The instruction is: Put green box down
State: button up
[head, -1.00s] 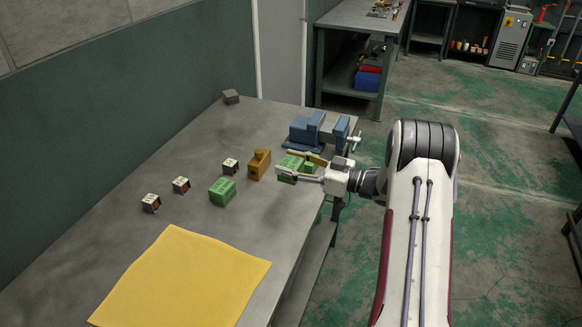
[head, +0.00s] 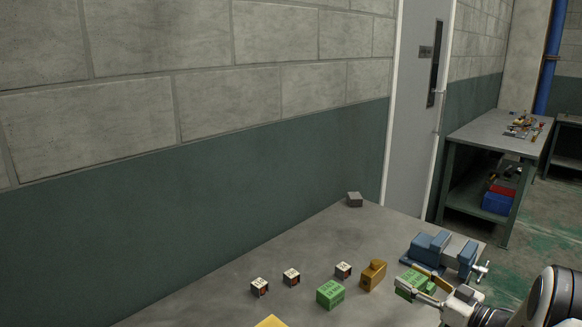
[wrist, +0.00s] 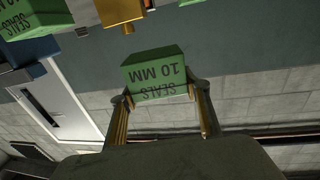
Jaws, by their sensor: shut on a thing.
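My gripper (head: 413,284) is shut on a green box (head: 404,291), with one finger on each side of it. It is at the table's right side, just in front of the blue vise. In the wrist view the held green box (wrist: 155,76) sits between the fingertips (wrist: 160,98), its label reading "SEALS 10 MM" upside down. I cannot tell whether its underside touches the table. A second green box (head: 330,294) stands on the table to the left, past an ochre block (head: 373,275).
The blue vise (head: 428,248) stands close behind the held box. Several small white-and-dark cubes (head: 291,277) and a grey block (head: 354,199) are on the table (head: 270,245). The corner of a yellow sheet (head: 270,322) shows at the bottom. The table's back left area is clear.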

aim_at(421, 275)
jog(key=h, duration=0.1)
jog(key=d+m+t, duration=0.1)
jog(key=d+m+h, duration=0.1)
jog(key=shift+w+r+t+h, duration=0.3)
jog(key=shift+w, duration=0.05)
jog(key=h, duration=0.1)
jog(key=m, duration=0.1)
jog(key=t+h, duration=0.1)
jog(key=shift+w+d+r+m+h, duration=0.25)
jog(key=shift+d+r+m+h, duration=0.05)
jog(key=shift+m, duration=0.1)
jog(key=shift+a+m+h, duration=0.1)
jog(key=shift+m+h, duration=0.3)
jog(key=shift+h, duration=0.2)
jog(key=shift+s+a+r+m+t+h, duration=0.1)
jog(key=shift+a+m+t+h, duration=0.3)
jog(key=shift+m+h, duration=0.5)
jog(key=shift+s+a+m+h, duration=0.45)
jog(key=shift+a+h, duration=0.3)
jog(key=shift+h, duration=0.35)
jog(key=s+a, duration=0.2)
jog(key=a, duration=0.6)
jog(key=s+a+r, duration=0.1)
jog(key=s+a, duration=0.2)
jog(key=a, duration=0.5)
jog(key=shift+s+a+r, duration=0.2)
jog(key=shift+s+r, duration=0.05)
jog(key=shift+r, duration=0.05)
